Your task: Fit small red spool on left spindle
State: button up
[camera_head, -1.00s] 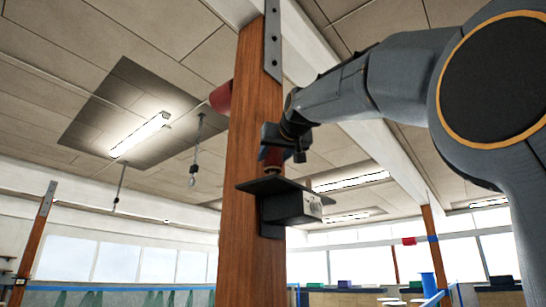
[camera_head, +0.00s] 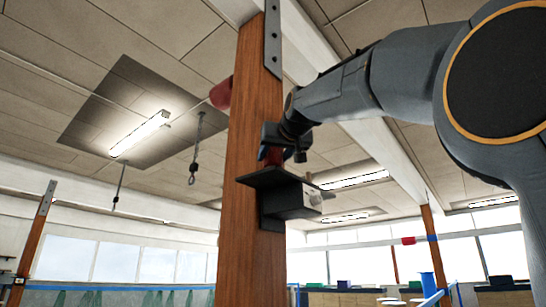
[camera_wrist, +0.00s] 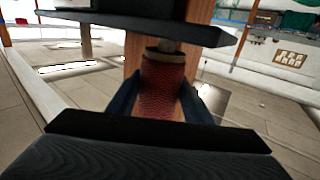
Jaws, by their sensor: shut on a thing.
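The small red spool (camera_head: 272,156) is held in my gripper (camera_head: 284,142), beside the wooden post and above a black shelf bracket (camera_head: 290,197). In the wrist view the red spool (camera_wrist: 160,88) sits between my two fingers (camera_wrist: 158,100), with a tan end facing the black plate (camera_wrist: 150,22). A short grey peg (camera_wrist: 171,46) shows between plate and spool, roughly in line with the spool. I cannot tell whether the peg is inside the spool's bore. In the head view the plate hides the spool's lower end.
The wooden post (camera_head: 254,130) stands close to my gripper. Another red cylinder (camera_head: 221,95) sticks out at the post's left side. Hooks (camera_head: 193,170) hang from the ceiling at the left. The air left of the post is otherwise open.

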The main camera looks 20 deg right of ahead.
jog(key=shift+f+b, duration=0.75)
jog(key=o, duration=1.2)
jog(key=s+b, duration=0.3)
jog(key=s, duration=0.5)
jog(key=shift+d, duration=0.1)
jog(key=shift+w, duration=0.1)
